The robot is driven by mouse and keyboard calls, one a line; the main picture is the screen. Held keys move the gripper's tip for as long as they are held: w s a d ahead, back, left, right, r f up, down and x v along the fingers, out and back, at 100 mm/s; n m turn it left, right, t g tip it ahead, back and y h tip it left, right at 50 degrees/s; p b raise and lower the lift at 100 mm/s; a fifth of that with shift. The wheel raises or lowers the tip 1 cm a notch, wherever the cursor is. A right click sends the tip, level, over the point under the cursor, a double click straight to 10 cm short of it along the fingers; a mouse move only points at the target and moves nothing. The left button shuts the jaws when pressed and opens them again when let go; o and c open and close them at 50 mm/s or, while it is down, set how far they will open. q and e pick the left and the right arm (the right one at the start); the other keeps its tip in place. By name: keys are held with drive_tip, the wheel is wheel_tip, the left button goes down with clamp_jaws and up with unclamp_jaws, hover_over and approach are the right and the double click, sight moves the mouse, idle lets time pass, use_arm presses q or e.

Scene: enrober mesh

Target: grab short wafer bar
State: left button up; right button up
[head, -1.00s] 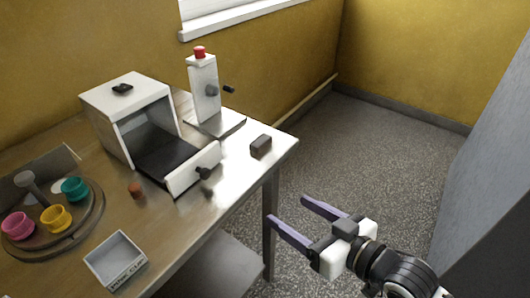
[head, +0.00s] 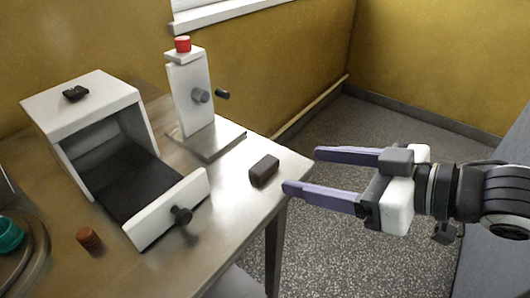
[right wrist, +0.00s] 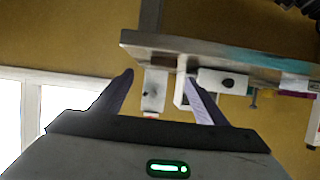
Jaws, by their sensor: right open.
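A small dark brown block (head: 264,171), which looks like the short wafer bar, lies on the table near its right corner. My right gripper (head: 301,171) comes in from the right in the head view. Its two purple fingers are apart with nothing between them, and their tips are just right of the bar, near the table edge. I cannot tell its height over the table exactly. In the right wrist view the open fingers (right wrist: 158,80) point toward the table edge; I cannot make out the bar there. My left gripper is not in view.
Left of the bar stands a white box machine (head: 85,105) with a dark tray and a knobbed front. Behind the bar is a white post with a red cap (head: 190,90) on a plate. A red-brown cylinder (head: 89,239) and a teal cup (head: 9,235) are at lower left.

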sight(266, 165)
drive_tip(key=x, duration=0.4)
drive_tip(key=b+x, duration=0.1)
drive_tip(key=x, duration=0.3)
drive_tip(key=shift+s+a, duration=0.25)
drive_tip(key=shift+s, duration=0.05)
drive_tip(key=shift+w+a+f, duration=0.1)
drive_tip(key=shift+w+a, duration=0.15)
drive_tip(key=shift+a, duration=0.05)
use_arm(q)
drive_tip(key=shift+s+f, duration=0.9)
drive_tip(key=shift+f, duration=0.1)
use_arm(e)
drive_tip(key=c, duration=0.9)
